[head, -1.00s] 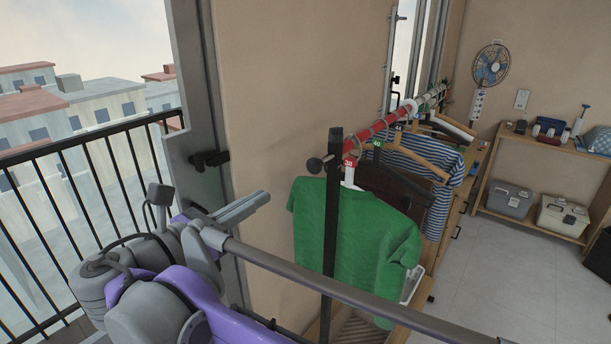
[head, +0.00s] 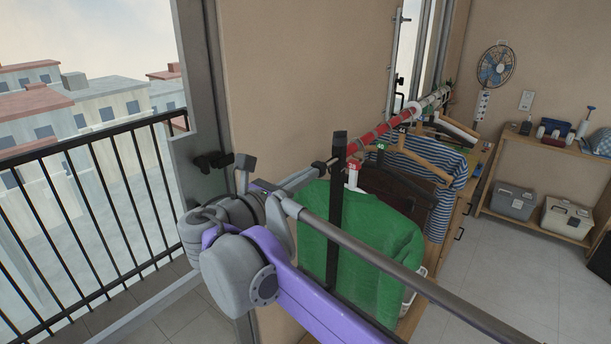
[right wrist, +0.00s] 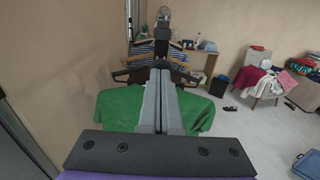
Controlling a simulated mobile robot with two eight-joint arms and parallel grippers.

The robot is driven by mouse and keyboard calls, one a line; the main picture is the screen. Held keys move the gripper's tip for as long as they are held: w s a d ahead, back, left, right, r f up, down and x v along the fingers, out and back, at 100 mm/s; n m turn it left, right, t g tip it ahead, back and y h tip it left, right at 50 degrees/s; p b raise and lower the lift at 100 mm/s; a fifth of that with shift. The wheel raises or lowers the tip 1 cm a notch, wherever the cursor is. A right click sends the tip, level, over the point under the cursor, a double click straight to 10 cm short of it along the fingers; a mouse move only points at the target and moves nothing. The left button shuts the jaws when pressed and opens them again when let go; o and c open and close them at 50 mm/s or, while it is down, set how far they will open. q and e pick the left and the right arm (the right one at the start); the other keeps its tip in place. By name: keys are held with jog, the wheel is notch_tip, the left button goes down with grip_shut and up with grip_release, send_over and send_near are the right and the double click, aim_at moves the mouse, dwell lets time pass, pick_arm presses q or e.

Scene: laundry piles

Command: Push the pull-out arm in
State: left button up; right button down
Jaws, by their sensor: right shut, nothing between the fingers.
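A clothes rack has a black post (head: 338,200) at its near end. A red-and-white rail (head: 385,130) runs back from the post, with clothes on hangers. A dark knob (head: 320,165) sticks out just left of the post; I take it as the end of the pull-out arm. My right gripper (head: 312,173) is shut and empty. Its tips are at the knob and partly cover it; I cannot tell whether they touch. My left gripper is not in view.
A green shirt (head: 375,255) hangs beside the post, with a striped shirt (head: 435,180) behind. The beige wall (head: 280,80) is close on the left. A balcony railing (head: 80,190) stands at far left. A shelf (head: 530,220) with boxes stands at back right; the floor before it is clear.

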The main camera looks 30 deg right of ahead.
jog(key=x, duration=0.4)
jog(key=shift+d, duration=0.1)
jog(key=shift+r, duration=0.15)
